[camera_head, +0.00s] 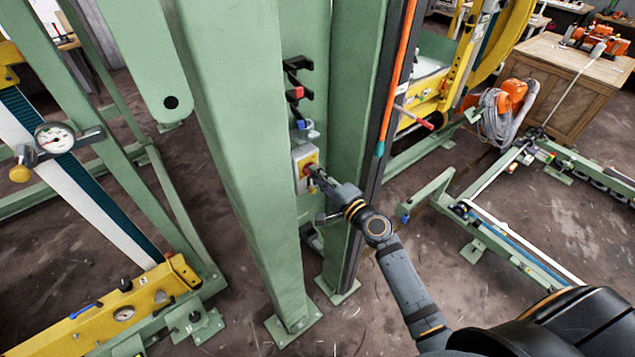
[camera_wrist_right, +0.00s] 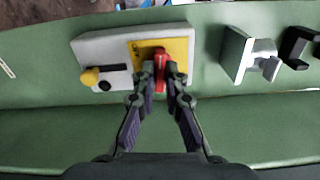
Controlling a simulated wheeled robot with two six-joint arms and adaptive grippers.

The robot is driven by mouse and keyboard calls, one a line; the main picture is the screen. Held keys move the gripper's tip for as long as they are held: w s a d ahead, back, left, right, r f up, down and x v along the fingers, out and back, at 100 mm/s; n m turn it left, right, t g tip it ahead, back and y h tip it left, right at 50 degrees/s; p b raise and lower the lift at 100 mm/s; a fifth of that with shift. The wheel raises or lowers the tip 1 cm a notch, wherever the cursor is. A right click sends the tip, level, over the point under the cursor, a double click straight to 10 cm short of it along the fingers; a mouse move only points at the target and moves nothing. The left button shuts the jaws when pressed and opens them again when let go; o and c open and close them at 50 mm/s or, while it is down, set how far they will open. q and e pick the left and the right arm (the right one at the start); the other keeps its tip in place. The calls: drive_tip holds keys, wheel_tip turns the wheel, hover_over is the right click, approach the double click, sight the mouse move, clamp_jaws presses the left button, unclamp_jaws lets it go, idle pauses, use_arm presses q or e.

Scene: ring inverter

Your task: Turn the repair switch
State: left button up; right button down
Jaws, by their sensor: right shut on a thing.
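The repair switch is a red knob (camera_wrist_right: 160,72) on a yellow plate (camera_wrist_right: 178,50) on a pale grey box, which is fixed to the green post. In the head view the switch box (camera_head: 299,172) sits on the post's inner face, with its red knob partly hidden by my gripper. My right gripper (camera_head: 316,174) reaches it from the lower right. In the right wrist view my right gripper (camera_wrist_right: 160,88) has its two fingers closed on either side of the red knob. The knob stands lengthwise between the fingertips. My left gripper is not in view.
Beside the yellow plate, the box carries a yellow button (camera_wrist_right: 90,76) and a black part. Black brackets (camera_head: 297,75) and a blue-and-grey fitting (camera_head: 305,130) sit above the box. The wide green post (camera_head: 235,150) stands close to the left. A second post stands behind my forearm.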

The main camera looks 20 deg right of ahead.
drive_tip(key=shift+n, duration=0.7)
drive_tip(key=c, duration=1.4)
unclamp_jaws()
drive_tip(key=shift+s+d, duration=0.1)
drive_tip(key=shift+s, duration=0.05)
drive_tip(key=v, duration=0.7)
drive_tip(key=shift+s, duration=0.15)
